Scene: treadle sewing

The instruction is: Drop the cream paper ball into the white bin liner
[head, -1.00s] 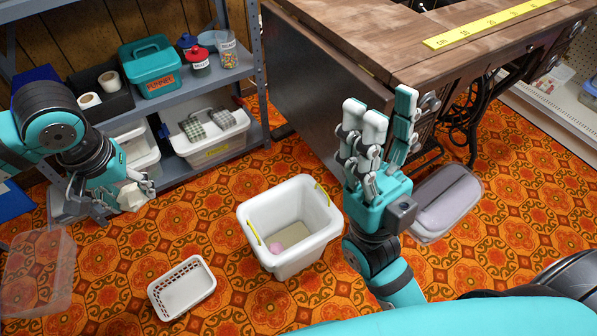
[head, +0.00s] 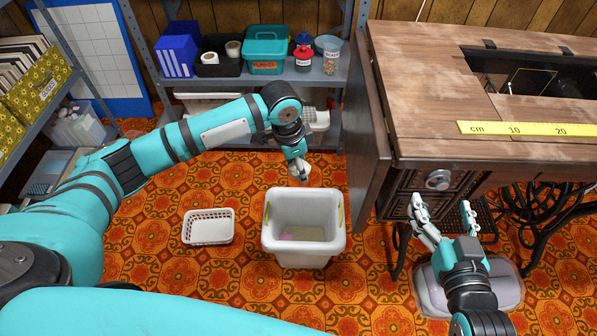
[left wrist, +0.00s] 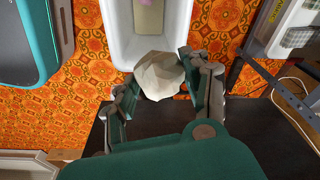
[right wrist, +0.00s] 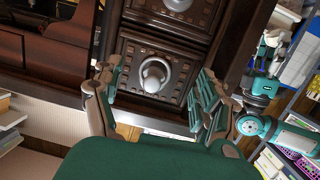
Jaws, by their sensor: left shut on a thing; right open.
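The cream paper ball (left wrist: 160,76) is pinched between the fingers of my left gripper (head: 299,170). In the left wrist view it overlaps the near edge of the white bin liner (left wrist: 118,36). In the head view the white bin liner (head: 303,256) stands upright and open on the floor, with yellow handles. A pink item (head: 287,237) and a pale flat patch show inside it. My left gripper is just beyond its far rim, the ball partly hidden by the fingers. My right gripper (head: 443,207) is open and empty near the sewing table's drawer.
A small white basket (head: 209,236) sits on the floor left of the bin. The wooden sewing table (head: 420,90) stands at right, its side panel close to the bin. A grey shelf (head: 330,82) is behind. A grey lidded container (head: 510,290) lies below my right arm.

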